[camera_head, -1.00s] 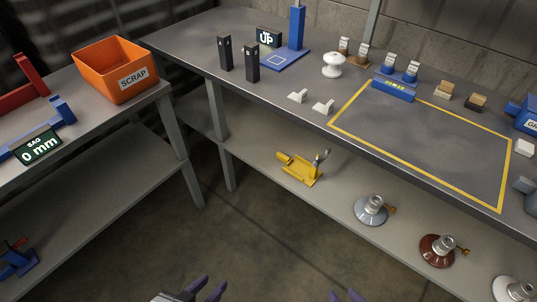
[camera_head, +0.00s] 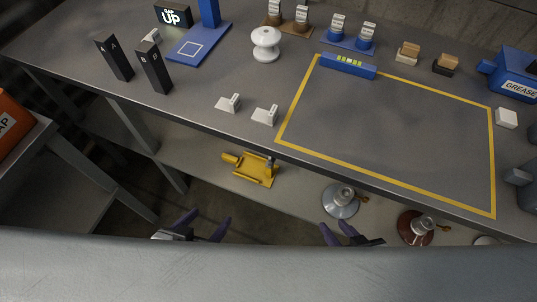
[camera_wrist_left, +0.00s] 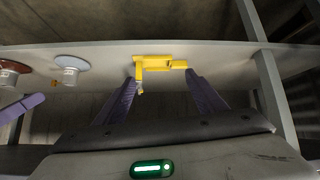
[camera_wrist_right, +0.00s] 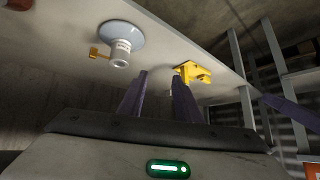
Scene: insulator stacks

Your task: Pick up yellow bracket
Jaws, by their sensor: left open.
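The yellow bracket (camera_head: 252,169) lies on the lower shelf under the workbench. It has a plate, a stub to the left and a metal part at its right end. In the left wrist view the bracket (camera_wrist_left: 158,63) appears just beyond my open left fingertips, not between them. My left gripper (camera_head: 204,222) is open and empty, in front of the shelf. My right gripper (camera_head: 338,231) is open and empty, further right, near the blue-grey insulator. The right wrist view shows the bracket (camera_wrist_right: 193,73) past its right finger.
A blue-grey insulator (camera_head: 340,200) and a brown insulator (camera_head: 416,228) stand on the lower shelf right of the bracket. The workbench top (camera_head: 215,75) overhangs the shelf. A side table (camera_head: 50,180) with an orange bin (camera_head: 10,128) is at left.

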